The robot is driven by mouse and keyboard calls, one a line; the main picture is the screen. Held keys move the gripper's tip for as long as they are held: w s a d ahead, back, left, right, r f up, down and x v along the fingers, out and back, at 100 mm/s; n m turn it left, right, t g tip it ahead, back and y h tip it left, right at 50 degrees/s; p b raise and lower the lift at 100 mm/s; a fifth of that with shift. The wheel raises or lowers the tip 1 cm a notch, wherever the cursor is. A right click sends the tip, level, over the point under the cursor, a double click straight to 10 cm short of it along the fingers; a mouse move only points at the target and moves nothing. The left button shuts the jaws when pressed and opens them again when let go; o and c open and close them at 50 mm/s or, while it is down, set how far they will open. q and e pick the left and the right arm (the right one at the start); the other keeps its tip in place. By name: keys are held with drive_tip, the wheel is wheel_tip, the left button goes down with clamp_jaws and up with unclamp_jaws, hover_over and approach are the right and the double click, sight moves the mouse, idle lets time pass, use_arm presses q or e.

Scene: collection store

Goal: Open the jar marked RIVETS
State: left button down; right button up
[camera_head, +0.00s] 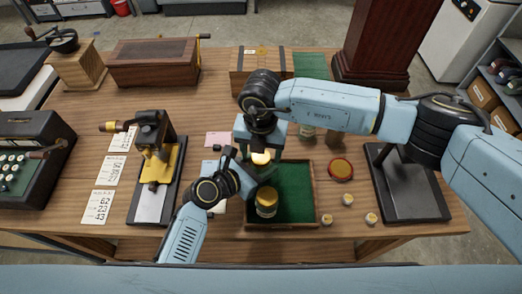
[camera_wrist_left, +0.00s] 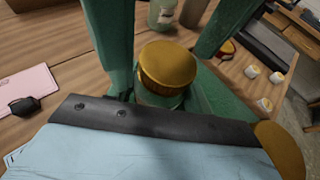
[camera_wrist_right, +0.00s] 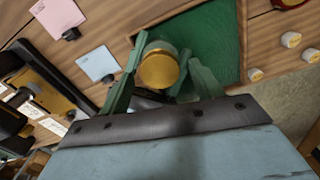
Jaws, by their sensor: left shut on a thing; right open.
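A jar with a gold lid (camera_head: 261,157) is held near the back-left corner of the green-lined tray; its lid also shows in the left wrist view (camera_wrist_left: 167,64). My left gripper (camera_head: 250,170) is shut on this jar from the front left. My right gripper (camera_head: 261,150) comes from above, open, with its fingers on either side of a gold lid (camera_wrist_right: 160,70) in the right wrist view; I cannot tell whether they touch it. A second gold-lidded jar (camera_head: 266,203) stands in the tray's front left. Another jar (camera_head: 307,131) stands behind the tray. I cannot read any jar label.
The tray (camera_head: 316,200) is otherwise mostly bare. A round red-rimmed dish (camera_head: 340,169) and several small white-and-gold pieces (camera_head: 348,199) lie right of it. A dark stand (camera_head: 410,200) is farther right. A brass press (camera_head: 155,165) and paper cards (camera_head: 97,207) are left.

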wheel_tip(320, 180, up, 4)
drive_tip(key=shift+c, duration=0.5)
drive_tip(key=r+m, duration=0.2)
drive_tip(key=m, duration=0.1)
drive_tip(key=shift+a, duration=0.1)
drive_tip(key=m, duration=0.1)
drive_tip(key=r+m, duration=0.1)
drive_tip(key=m, duration=0.1)
drive_tip(key=shift+r, duration=0.15)
drive_tip(key=shift+f+m, duration=0.4)
wheel_tip(320, 180, down, 7)
drive_tip(key=c, duration=1)
drive_tip(key=n, duration=0.6)
drive_tip(key=shift+n, duration=0.4)
